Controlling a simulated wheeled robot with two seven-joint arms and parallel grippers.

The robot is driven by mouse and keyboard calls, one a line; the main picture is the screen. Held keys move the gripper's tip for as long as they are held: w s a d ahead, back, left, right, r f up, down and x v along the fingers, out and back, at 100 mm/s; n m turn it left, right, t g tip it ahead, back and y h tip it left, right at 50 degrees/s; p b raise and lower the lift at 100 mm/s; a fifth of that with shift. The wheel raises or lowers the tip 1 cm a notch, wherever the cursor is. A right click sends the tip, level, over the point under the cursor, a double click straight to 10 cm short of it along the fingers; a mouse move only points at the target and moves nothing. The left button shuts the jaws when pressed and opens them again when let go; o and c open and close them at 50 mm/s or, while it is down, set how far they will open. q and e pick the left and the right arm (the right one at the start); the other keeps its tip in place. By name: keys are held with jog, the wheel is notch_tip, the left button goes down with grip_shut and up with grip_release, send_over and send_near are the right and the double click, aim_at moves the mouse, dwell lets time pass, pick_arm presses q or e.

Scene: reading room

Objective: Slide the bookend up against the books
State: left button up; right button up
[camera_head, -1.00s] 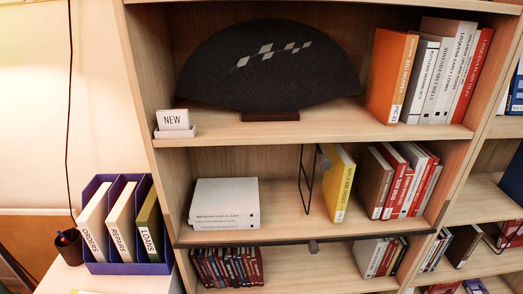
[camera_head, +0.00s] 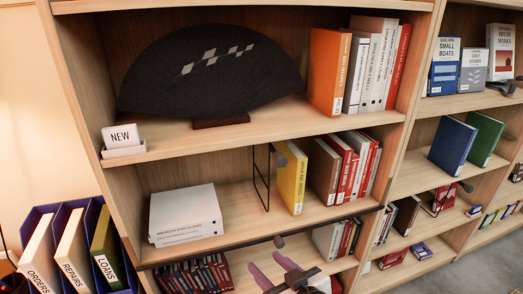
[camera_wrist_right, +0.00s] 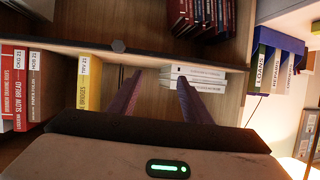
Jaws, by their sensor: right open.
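The bookend (camera_head: 262,178) is a thin black wire frame standing upright on the middle shelf, left of a yellow book (camera_head: 291,178). A narrow gap shows between the frame and that book. Right of the yellow book stands a group of brown, red and white books (camera_head: 345,165). My right gripper (camera_head: 272,268) shows at the bottom of the head view, its purple fingers spread and empty, below the middle shelf's front edge. My left gripper is out of view.
White books (camera_head: 185,213) lie stacked left of the bookend, with bare shelf between. A black fan (camera_head: 215,75) stands above.

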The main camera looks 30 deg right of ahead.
aim_at(275, 150)
jog(key=w+d+r+m+t+h, duration=0.1)
jog(key=d+r, duration=0.1)
jog(key=r, duration=0.4)
jog(key=w+d+r+m+t+h, duration=0.1)
jog(key=w+d+r, duration=0.1)
jog(key=r, duration=0.5)
jog(key=w+d+r+m+t+h, duration=0.1)
jog(key=d+r+m+h, duration=0.1)
jog(key=d+r, duration=0.2)
jog(key=shift+w+r+t, duration=0.2)
jog(key=shift+r, duration=0.45)
jog(key=shift+w+r+t, duration=0.2)
jog(key=shift+r, duration=0.45)
jog(key=x, duration=0.3)
jog(key=p+x, duration=0.1)
jog(key=x, duration=0.4)
jog(key=shift+w+d+r, duration=0.25)
jog(key=shift+w+r, duration=0.15)
jog(key=shift+w+d, duration=0.2)
jog(key=shift+w, duration=0.45)
jog(key=shift+f, duration=0.1)
grip_shut()
